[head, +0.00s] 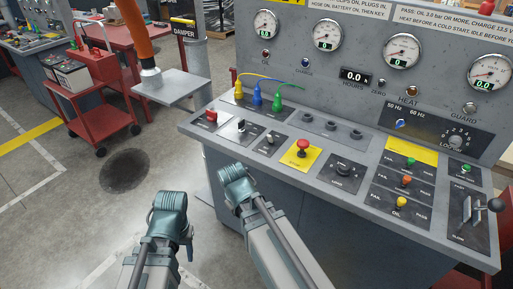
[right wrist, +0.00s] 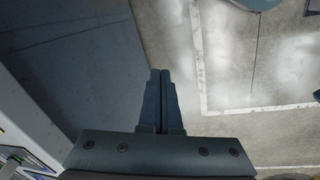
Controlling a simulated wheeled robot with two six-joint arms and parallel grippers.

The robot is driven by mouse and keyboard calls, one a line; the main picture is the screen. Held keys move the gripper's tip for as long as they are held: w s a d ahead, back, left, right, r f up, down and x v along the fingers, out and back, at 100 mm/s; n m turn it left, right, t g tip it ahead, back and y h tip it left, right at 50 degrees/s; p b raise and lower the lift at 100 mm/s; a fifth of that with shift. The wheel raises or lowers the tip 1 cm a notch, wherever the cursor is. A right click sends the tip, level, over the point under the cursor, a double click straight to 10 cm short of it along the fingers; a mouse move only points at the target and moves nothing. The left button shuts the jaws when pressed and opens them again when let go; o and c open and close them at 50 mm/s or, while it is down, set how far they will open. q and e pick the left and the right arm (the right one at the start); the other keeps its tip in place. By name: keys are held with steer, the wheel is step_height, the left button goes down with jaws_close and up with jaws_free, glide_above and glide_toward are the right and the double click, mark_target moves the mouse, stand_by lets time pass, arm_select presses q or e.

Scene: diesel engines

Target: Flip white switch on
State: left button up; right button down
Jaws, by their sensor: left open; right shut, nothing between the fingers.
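In the right wrist view my right gripper (right wrist: 160,78) is shut and empty, over bare floor beside a grey-blue surface. The switches are not clear there.
A red mushroom button (head: 302,147) on a yellow plate is to the right. Coloured cables (head: 257,95) rise behind. A grey shelf (head: 182,88) and red cart (head: 90,95) stand left.

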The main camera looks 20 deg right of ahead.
steer(key=w+d+n+t+h+b, duration=0.1)
steer(key=w+d+n+h, duration=0.1)
steer(key=w+d+n, duration=0.25)
arm_select(q)
steer(key=shift+f, duration=0.95)
arm_select(e)
steer(key=w+r+n+t+h, duration=0.6)
steer(key=r+n, duration=0.6)
steer(key=n, duration=0.5)
steer(key=w+h, duration=0.1)
steer(key=w, duration=0.1)
steer(key=shift+w+a+r, duration=0.2)
steer(key=shift+w+a, duration=0.15)
steer(key=shift+w, duration=0.05)
arm_select(q)
steer(key=shift+f, duration=0.1)
arm_select(e)
steer(key=shift+w+f, duration=0.1)
